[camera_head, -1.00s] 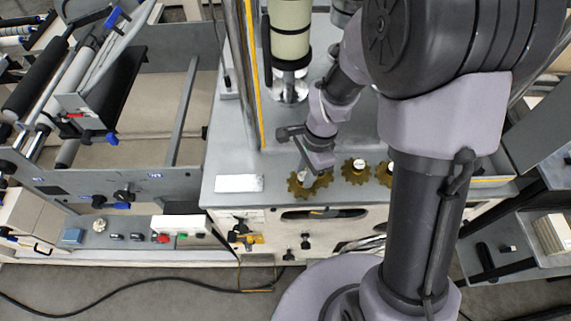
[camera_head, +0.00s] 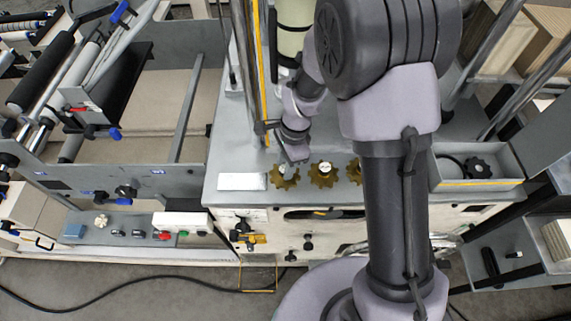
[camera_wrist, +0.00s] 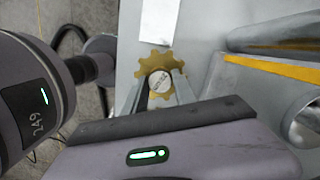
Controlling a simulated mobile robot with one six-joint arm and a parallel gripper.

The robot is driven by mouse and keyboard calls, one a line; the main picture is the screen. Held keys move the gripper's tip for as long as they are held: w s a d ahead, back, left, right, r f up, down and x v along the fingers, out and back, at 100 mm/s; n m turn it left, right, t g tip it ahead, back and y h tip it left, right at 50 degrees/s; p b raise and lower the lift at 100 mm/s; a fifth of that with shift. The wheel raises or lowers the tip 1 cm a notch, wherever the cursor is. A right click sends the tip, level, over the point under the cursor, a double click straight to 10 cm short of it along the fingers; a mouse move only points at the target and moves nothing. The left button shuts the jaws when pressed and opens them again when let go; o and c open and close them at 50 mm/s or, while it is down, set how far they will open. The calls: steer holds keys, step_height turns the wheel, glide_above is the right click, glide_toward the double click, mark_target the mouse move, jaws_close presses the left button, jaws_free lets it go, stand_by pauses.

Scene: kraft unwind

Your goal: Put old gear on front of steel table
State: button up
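A brass-coloured toothed gear (camera_head: 284,182) with a pale hub is at the front left of the grey steel table (camera_head: 225,150). My gripper (camera_head: 289,165) is over it. In the wrist view the gear (camera_wrist: 149,61) lies beyond the fingers, and the two fingertips (camera_wrist: 160,83) meet the hub from both sides, so the gripper looks shut on it. I cannot tell whether the gear touches the table. Two similar gears, a middle one (camera_head: 323,180) and a right one (camera_head: 354,174), stand in a row to its right; my arm partly covers the right one.
A white plate (camera_head: 242,181) lies just left of the gear. A yellow-edged upright (camera_head: 258,75) rises behind. A grey tray (camera_head: 450,178) with a black knobbed part (camera_head: 478,167) is at the right. The table's front edge is close to the gears.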

steer(key=o, duration=0.3)
steer(key=shift+r+p, duration=0.3)
steer(key=s+d+r+n+t+p, duration=0.1)
steer(key=d+r, duration=0.1)
steer(key=r, duration=0.8)
steer(key=s+d+r+n+t+p, duration=0.1)
steer(key=d+r+p, duration=0.1)
steer(key=r, duration=0.8)
steer(key=s+d+r+n+t, duration=0.2)
steer(key=s+r+n, duration=0.1)
steer(key=s, duration=0.4)
steer(key=s+d+r+n+t, duration=0.2)
steer(key=s+r+n, duration=0.2)
steer(key=s+r, duration=0.2)
steer(key=shift+s+d, duration=0.15)
steer(key=shift+s, duration=1.1)
